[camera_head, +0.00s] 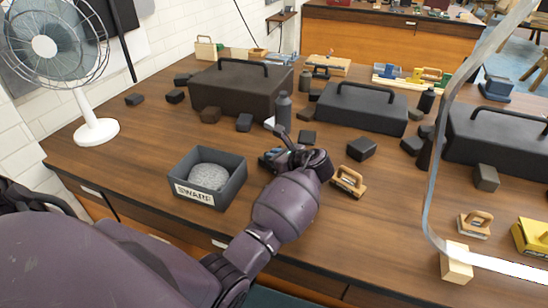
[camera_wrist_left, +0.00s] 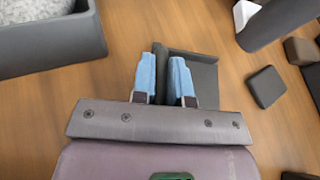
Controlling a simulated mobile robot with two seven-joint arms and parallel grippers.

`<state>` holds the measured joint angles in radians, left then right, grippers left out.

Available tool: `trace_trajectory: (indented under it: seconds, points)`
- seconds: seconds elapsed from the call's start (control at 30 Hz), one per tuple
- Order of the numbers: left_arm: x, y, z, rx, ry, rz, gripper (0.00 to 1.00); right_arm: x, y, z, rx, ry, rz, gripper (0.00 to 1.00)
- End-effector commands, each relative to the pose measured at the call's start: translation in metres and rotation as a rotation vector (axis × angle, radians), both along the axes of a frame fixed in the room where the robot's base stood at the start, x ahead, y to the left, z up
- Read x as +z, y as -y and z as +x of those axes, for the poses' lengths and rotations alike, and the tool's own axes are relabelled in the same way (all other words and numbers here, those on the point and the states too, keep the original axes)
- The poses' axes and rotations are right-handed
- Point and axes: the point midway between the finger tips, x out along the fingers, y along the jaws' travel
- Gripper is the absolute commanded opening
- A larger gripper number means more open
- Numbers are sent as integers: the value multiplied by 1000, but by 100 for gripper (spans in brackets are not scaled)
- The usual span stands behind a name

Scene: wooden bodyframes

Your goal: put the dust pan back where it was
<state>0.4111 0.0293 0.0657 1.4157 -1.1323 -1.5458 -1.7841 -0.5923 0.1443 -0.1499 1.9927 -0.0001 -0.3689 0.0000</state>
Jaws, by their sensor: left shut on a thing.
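The dust pan (camera_wrist_left: 200,70) is a dark grey flat piece with a raised edge in the left wrist view. My left gripper (camera_wrist_left: 163,80) has its two blue fingertips closed on either side of a narrow dark part of it. In the head view my left gripper (camera_head: 271,157) is low over the bench, just right of the grey box. The hand hides most of the pan there. I cannot tell whether the pan touches the bench. My right gripper is not in view.
The grey box (camera_head: 180,190) with grey stuff in it stands left of the hand. A wooden-handled block (camera_head: 349,181) lies to the right. Black cases (camera_head: 243,92), a dark bottle (camera_head: 283,108) and several dark blocks stand behind. A white fan (camera_head: 97,130) stands at left. The front bench strip is clear.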

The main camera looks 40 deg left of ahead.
Motion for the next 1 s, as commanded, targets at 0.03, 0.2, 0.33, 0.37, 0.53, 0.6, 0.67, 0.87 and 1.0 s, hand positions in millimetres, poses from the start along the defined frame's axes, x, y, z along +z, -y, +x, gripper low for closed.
trace_trajectory:
  seconds: [0.03, 0.2, 0.33, 0.37, 0.53, 0.6, 0.67, 0.87, 1.0]
  points:
    - [0, 0, 0, 0, 0, 1, 0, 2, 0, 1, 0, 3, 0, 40]
    - [-3, 0, 0, 0, 0, 0, 25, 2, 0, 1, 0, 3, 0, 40]
    - [-3, 0, 0, 0, -1, 0, 40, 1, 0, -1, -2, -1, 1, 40]
    - [-3, 0, 0, 0, -1, 0, 40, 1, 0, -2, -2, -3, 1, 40]
    - [-3, 0, 0, 0, -1, 0, 40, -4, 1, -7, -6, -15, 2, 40]
    - [-2, 0, 0, 0, 0, 0, 40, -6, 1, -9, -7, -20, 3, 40]
    - [1, 0, 0, -1, 1, 0, 40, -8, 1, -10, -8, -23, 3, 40]
    - [12, 26, -4, -3, 1, -1, 40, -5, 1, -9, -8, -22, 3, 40]
    - [22, 51, -9, -2, 2, -2, 40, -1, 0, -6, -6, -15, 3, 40]
